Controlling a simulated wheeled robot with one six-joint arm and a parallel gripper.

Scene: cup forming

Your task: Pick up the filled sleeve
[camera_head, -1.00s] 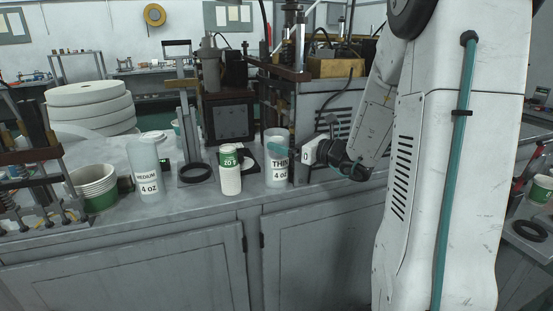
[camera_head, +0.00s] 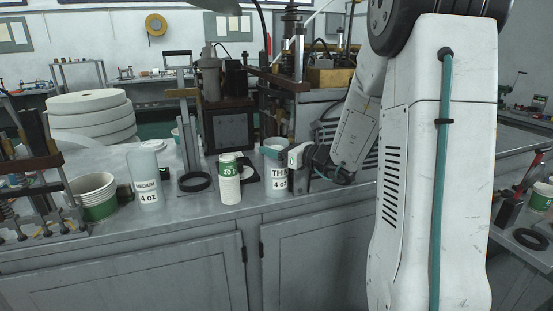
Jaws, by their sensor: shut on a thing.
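The sleeve labelled THIN 4 oz (camera_head: 275,183) is a pale cylinder standing upright near the bench's front edge. My gripper (camera_head: 272,153) reaches in from the right and is shut on the upper part of this sleeve. A teal finger shows across the sleeve just below its rim. The fingers and the gripper body hide part of its upper right side and part of the label. The sleeve's base appears to be still on the bench. Its contents are hard to make out.
A white cup stack with a green band (camera_head: 229,182) stands close left of the sleeve. A sleeve labelled MEDIUM 4 oz (camera_head: 147,182), a black ring (camera_head: 195,182) and green cups (camera_head: 97,199) stand farther left on the grey bench (camera_head: 180,221). Machinery stands behind.

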